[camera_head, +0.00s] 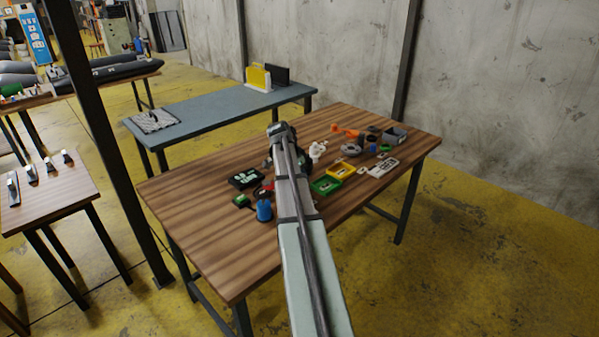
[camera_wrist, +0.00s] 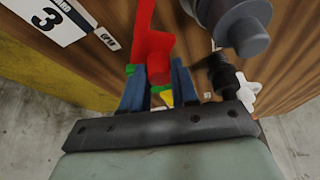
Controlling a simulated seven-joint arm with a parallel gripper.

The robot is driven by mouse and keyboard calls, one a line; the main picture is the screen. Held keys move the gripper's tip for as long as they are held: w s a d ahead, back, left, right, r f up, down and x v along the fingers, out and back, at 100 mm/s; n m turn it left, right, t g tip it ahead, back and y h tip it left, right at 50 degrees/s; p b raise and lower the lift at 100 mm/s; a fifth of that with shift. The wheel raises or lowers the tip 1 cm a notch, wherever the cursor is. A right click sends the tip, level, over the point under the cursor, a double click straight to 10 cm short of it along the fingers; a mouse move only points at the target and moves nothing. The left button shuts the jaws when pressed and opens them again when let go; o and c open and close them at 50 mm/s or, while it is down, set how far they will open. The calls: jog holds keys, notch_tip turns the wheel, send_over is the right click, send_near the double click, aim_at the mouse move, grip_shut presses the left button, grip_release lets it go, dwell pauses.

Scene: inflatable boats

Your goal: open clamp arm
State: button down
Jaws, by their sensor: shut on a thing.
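The red clamp arm (camera_wrist: 154,35) runs down from the top of the wrist view and ends in a rounded red tip between the two blue fingers of my gripper (camera_wrist: 158,84). My gripper is shut on it, though the exact contact is partly hidden. Green and yellow bits show below the tip between the fingers. In the head view my own arm reaches over the wooden table and hides the gripper and most of the clamp. A small red part (camera_head: 262,190) shows just left of my arm there; I cannot tell whether it is the clamp arm.
A grey cylindrical part (camera_wrist: 243,28) and a black part (camera_wrist: 224,75) stand close right of the fingers. On the wooden table (camera_head: 205,245) are a blue item (camera_head: 264,211), green tray (camera_head: 326,186) and yellow tray (camera_head: 342,171). The table's front left is clear.

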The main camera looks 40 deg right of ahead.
jog(key=shift+s+a+m+g, duration=0.4)
jog(key=shift+s+a+m, duration=0.55)
jog(key=shift+m, duration=0.25)
jog(key=shift+s+a+m+g+y, duration=0.3)
jog(key=shift+s+a+m+y, duration=0.15)
jog(key=shift+a+m, duration=0.5)
jog(key=shift+s+a, duration=0.1)
jog(key=shift+s, duration=0.05)
jog(key=c, duration=0.8)
grip_release()
jog(key=shift+c, duration=0.2)
jog(key=shift+r, duration=0.1)
jog(key=v, duration=1.3)
jog(key=shift+w+a+r, duration=0.15)
jog(key=shift+w+r, duration=0.05)
jog(key=shift+r, duration=0.05)
